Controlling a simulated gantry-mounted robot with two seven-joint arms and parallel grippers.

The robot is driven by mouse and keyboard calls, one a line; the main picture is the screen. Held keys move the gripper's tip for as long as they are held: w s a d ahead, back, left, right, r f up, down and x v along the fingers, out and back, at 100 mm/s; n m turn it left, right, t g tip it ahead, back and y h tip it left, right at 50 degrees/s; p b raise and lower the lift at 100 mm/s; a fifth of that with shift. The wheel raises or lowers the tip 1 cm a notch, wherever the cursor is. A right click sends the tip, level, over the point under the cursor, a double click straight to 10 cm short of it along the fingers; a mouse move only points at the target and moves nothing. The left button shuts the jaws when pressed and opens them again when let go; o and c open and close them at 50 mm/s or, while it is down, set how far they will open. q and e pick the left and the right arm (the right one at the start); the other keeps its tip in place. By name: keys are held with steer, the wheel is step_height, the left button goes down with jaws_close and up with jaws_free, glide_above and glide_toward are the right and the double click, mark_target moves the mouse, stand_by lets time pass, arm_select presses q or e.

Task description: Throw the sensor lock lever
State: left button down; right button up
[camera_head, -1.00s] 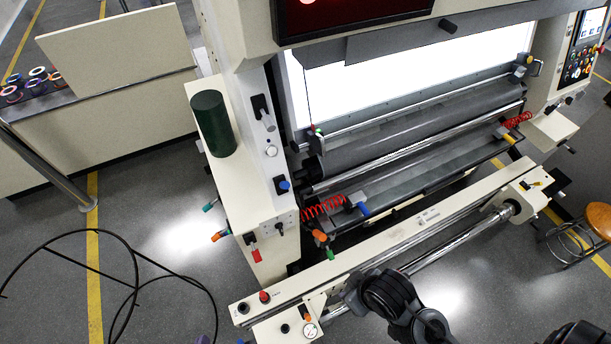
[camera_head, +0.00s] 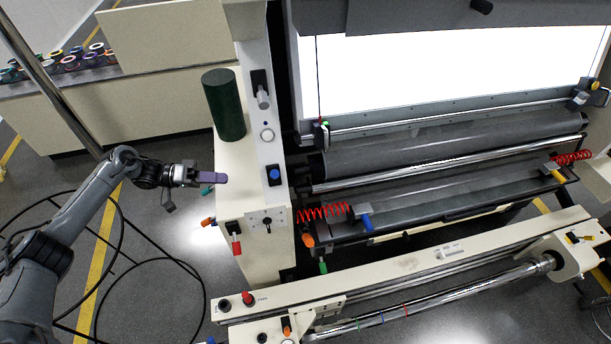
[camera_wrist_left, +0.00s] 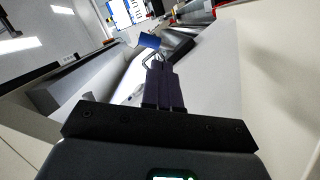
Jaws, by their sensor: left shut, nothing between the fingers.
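My left gripper (camera_head: 222,178) is shut and empty, beside the left side of the cream machine cabinet (camera_head: 236,160). A teal-handled lever (camera_head: 206,190) sticks out right by its fingers. An orange-handled lever (camera_head: 208,221) and a red-handled one (camera_head: 236,247) are lower on the cabinet. I cannot tell which handle is the sensor lock lever. In the left wrist view the shut fingers (camera_wrist_left: 162,72) point toward a blue handle (camera_wrist_left: 149,41) and a thin metal loop. Contact cannot be told. My right gripper is not in view.
A dark green cylinder (camera_head: 224,104) stands on the cabinet. More handles, blue (camera_head: 366,222), orange (camera_head: 308,240) and yellow (camera_head: 557,174), sit along the machine front. A black wire hoop stand (camera_head: 160,262) is at lower left. Floor left of the cabinet is partly open.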

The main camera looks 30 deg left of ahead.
arm_select(q)
step_height(320, 180, up, 5)
steer(key=w+a+m+b, duration=0.1)
steer(key=w+a, duration=0.1)
steer(key=a, duration=0.1)
steer(key=p, duration=0.5)
glide_toward(274, 175)
steer(key=shift+w+d+f, duration=0.55)
steer(key=shift+w+d, duration=1.1)
steer(key=shift+w, duration=1)
steer(key=shift+t, duration=0.3)
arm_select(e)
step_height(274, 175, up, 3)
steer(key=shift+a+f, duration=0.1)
